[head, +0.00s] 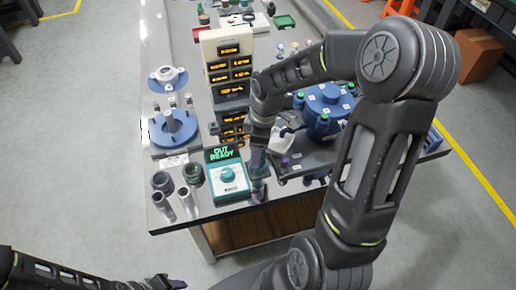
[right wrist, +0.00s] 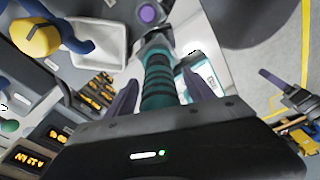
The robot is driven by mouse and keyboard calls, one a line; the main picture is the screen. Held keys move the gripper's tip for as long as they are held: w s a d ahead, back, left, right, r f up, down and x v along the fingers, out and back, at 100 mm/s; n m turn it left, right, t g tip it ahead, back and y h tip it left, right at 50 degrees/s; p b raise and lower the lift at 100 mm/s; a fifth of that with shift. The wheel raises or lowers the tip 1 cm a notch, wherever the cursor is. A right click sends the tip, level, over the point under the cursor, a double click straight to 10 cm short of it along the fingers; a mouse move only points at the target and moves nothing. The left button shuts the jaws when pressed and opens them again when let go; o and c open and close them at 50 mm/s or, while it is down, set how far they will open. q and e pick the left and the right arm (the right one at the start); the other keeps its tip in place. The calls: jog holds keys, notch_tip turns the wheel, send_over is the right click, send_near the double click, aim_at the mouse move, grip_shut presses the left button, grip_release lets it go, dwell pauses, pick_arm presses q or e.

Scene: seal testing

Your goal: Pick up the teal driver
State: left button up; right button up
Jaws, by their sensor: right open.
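The teal driver (right wrist: 158,75) has a ribbed teal and dark handle. In the right wrist view it lies lengthwise between the two fingers of my right gripper (right wrist: 162,80), which is open around it. Whether either finger touches the handle I cannot tell. In the head view my right gripper (head: 258,168) points down beside the teal tester box, and the driver (head: 259,190) shows only partly below it. My left gripper (head: 168,284) is at the bottom left of the head view, clear of the table; its jaw opening is unclear.
The teal box (head: 229,184) with a knob and a "READY" display stands just left of my right gripper. Metal cylinders and rings (head: 176,195) are at the front left corner. A blue fixture (head: 174,128), a cream display tower (head: 222,48) and a blue housing (head: 325,105) stand behind.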

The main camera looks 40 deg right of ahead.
jog(key=shift+c, duration=0.5)
grip_shut()
dwell(0.6)
